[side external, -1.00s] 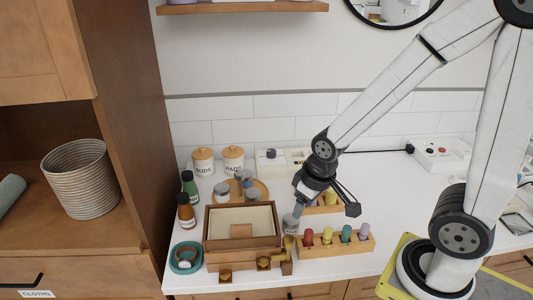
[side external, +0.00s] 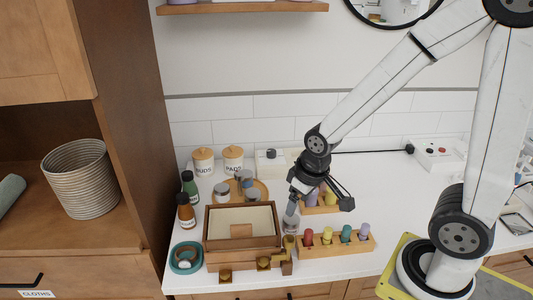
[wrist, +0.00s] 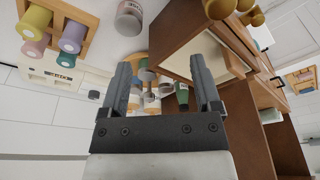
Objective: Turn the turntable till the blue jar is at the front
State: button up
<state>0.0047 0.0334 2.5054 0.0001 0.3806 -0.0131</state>
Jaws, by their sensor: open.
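The turntable (side external: 264,188) is a round wooden tray behind the wooden box in the side view, partly hidden by the box and its jars. Several small jars with greyish lids stand on it, including one at its left front (side external: 222,191). I cannot tell for sure which jar is the blue one. In the wrist view the jars (wrist: 146,75) show small between my fingers, partly covered. My gripper (side external: 319,204) is open and empty, right of the turntable and apart from it. Its two fingers also show in the wrist view (wrist: 160,66).
The open wooden box (side external: 242,242) stands in front of the turntable. A lidded jar (side external: 290,225) stands close under my gripper. A rack of coloured pegs (side external: 336,243) lies to the right. Bottles (side external: 187,212) stand left, canisters (side external: 233,160) behind. The right counter has free room.

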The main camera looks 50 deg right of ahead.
jog(key=w+d+r+n+g, duration=0.1)
jog(key=w+d+r, duration=0.1)
jog(key=w, duration=1.1)
jog(key=n+g, duration=0.1)
jog(key=g, duration=0.1)
send_over(239, 172)
jog(key=shift+f, duration=0.5)
jog(key=shift+f, duration=0.1)
jog(key=shift+f, duration=3.8)
grip_shut()
